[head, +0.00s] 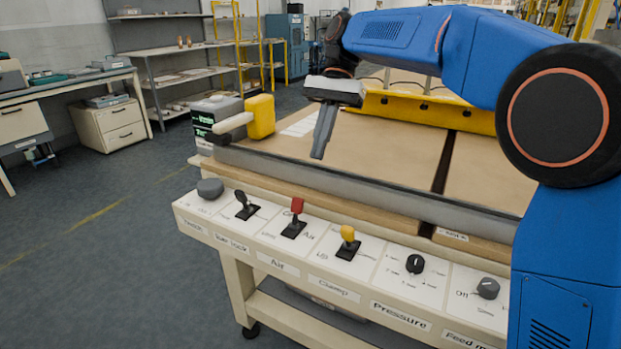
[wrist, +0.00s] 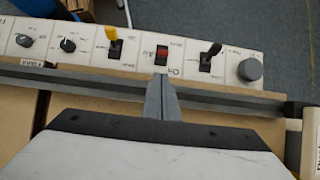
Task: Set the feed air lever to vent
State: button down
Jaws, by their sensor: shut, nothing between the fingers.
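The red air lever (head: 297,205) stands in a black slotted plate on the white control panel, above the label "Air". Its red handle stands up from the far part of the slot in the head view; the small print beside it is too blurred to read fully. The wrist view also shows the red lever (wrist: 162,55), just beyond my fingertips. My gripper (head: 318,155) points down over the brown table top, behind the panel, with its fingers together and empty. A gap shows between it and the lever. The fingers also show in the wrist view (wrist: 160,78).
A black lever (head: 246,205) is left of the red one and a yellow lever (head: 348,240) right. Dark knobs (head: 415,264) and (head: 488,288) sit farther right, a grey knob (head: 210,188) at the left end. A metal rail (head: 345,177) runs behind the panel.

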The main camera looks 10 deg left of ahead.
aim_at(298, 199)
jog(key=x, duration=1)
jog(key=shift+r, duration=0.1)
jog(key=shift+s+a+r+t, duration=0.1)
jog(key=shift+s+r+t, duration=0.2)
jog(key=shift+t, duration=0.2)
jog(key=shift+s+a+r+t+h, duration=0.15)
jog(key=shift+s+r+t+h, duration=0.05)
jog(key=shift+s+t+h, duration=0.25)
jog(key=t, duration=0.1)
jog(key=s+t, duration=0.1)
jog(key=s+t+h, duration=0.1)
jog(key=shift+a+r, duration=0.35)
jog(key=shift+r, duration=0.05)
jog(key=shift+s+a+t, duration=0.2)
jog(key=shift+s+t, duration=0.45)
jog(key=shift+t, duration=0.1)
jog(key=shift+s, duration=0.2)
jog(key=shift+s+a, duration=0.1)
jog(key=shift+s, duration=0.1)
jog(key=shift+r, duration=0.15)
